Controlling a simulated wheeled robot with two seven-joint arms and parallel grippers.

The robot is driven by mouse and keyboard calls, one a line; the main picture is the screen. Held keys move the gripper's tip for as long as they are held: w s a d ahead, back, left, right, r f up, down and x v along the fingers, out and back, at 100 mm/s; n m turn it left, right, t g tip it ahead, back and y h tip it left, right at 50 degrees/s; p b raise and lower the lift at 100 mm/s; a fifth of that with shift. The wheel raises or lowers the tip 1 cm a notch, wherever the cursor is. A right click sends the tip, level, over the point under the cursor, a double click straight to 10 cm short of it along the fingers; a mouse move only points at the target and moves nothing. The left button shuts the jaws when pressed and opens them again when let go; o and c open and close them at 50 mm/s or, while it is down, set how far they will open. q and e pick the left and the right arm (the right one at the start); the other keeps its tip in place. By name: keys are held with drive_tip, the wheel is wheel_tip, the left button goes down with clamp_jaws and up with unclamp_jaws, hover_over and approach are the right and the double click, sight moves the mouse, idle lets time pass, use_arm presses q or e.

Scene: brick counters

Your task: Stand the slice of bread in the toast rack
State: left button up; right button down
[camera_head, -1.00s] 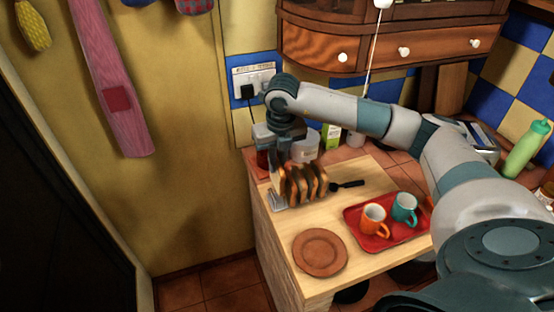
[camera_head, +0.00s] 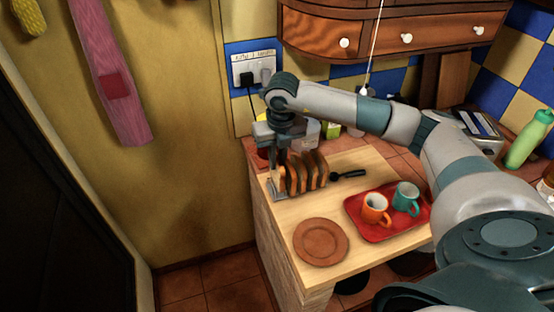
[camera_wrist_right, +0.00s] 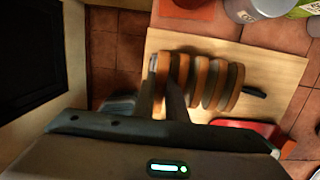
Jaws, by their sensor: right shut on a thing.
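A slice of bread (camera_wrist_right: 163,72) is in my right gripper (camera_wrist_right: 164,98), at the left end of a row of several brown slices in the right wrist view. In the head view my right gripper (camera_head: 279,162) points down over the left end of the toast rack (camera_head: 275,192), shut on the pale-faced slice (camera_head: 282,181). The slice is upright, lined up with the others. The rack is mostly hidden by bread, so I cannot tell whether the slice's lower edge rests in it. My left gripper is out of view.
The rack stands on a pale wooden board (camera_head: 362,163). A brown plate (camera_head: 321,242) is in front, and a red tray (camera_head: 385,232) with an orange mug (camera_head: 375,209) and a teal mug (camera_head: 406,198) is to the right. A black-handled utensil (camera_head: 349,174) lies behind the tray.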

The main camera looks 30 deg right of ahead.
drive_tip(key=c, duration=1.7)
unclamp_jaws()
drive_tip(key=shift+r, duration=0.15)
drive_tip(key=shift+r+b, duration=0.35)
drive_tip(key=shift+r, duration=0.25)
drive_tip(key=shift+s+a+r+b, duration=0.1)
drive_tip(key=shift+s+r+b, duration=0.45)
drive_tip(key=shift+r, duration=2.05)
drive_tip(key=shift+s+a+r+b, duration=0.1)
drive_tip(key=shift+s+r+b, duration=0.45)
drive_tip(key=shift+r, duration=2.1)
drive_tip(key=shift+s+a+r+b, duration=0.15)
drive_tip(key=shift+r+b, duration=0.7)
drive_tip(key=shift+r, duration=1.75)
